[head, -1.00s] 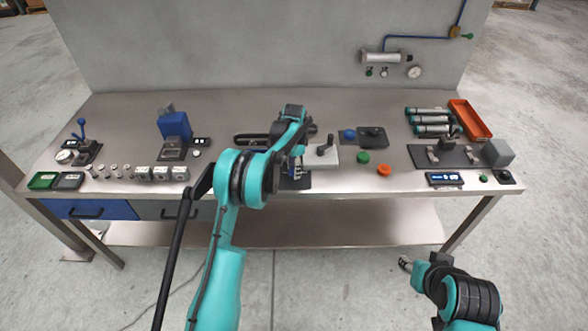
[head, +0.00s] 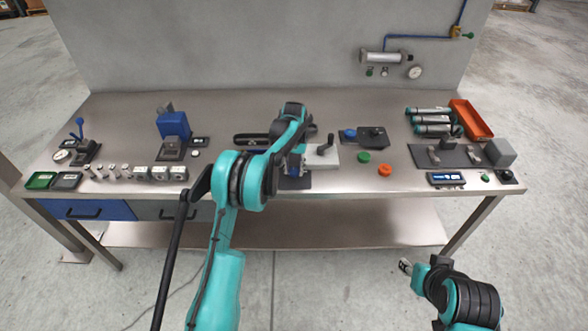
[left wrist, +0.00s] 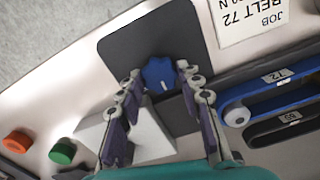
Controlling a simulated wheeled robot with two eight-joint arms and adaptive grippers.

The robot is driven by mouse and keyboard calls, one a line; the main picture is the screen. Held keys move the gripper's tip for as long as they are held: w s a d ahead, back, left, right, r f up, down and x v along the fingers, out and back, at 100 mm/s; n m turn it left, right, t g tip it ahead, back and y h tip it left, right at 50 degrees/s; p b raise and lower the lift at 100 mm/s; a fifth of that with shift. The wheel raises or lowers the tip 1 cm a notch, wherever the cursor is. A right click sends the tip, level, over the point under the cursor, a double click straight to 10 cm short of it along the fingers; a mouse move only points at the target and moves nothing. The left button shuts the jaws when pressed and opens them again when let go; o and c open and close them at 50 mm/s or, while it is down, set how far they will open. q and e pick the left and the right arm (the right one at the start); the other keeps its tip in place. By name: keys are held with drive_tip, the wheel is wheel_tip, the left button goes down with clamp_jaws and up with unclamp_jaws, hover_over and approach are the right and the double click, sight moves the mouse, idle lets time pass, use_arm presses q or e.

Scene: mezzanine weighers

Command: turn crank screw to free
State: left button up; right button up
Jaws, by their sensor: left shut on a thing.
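A blue star-shaped knob with a white mark (left wrist: 160,75) sits over a dark plate (left wrist: 130,45) in the left wrist view. I take it for the screw's head. My left gripper (left wrist: 161,88) has one finger on each side of the knob and is shut on it. In the head view my left gripper (head: 295,163) is over the bench's middle, and my own arm mostly hides the knob. A pale block (head: 321,157) with a dark crank handle (head: 326,146) stands just right of it. My right gripper (head: 405,266) is in front of the bench, away from everything; its jaws are too small to read.
A blue belt (left wrist: 270,100) and a black belt (left wrist: 285,130) lie beside the knob, near a job card (left wrist: 250,25). Green (head: 364,157) and orange (head: 385,170) buttons stand right of the block. A black fixture (head: 446,153) and orange tray (head: 471,118) are farther right.

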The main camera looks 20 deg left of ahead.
sight(294, 170)
use_arm(q)
drive_tip(key=n, duration=0.6)
drive_tip(key=shift+n, duration=0.3)
drive_tip(key=n, duration=0.5)
drive_tip(key=shift+b, duration=0.3)
drive_tip(key=shift+n, duration=0.3)
drive_tip(key=o, duration=1.2)
drive_tip(key=shift+c, duration=0.2)
wheel_tip(294, 170, up, 12)
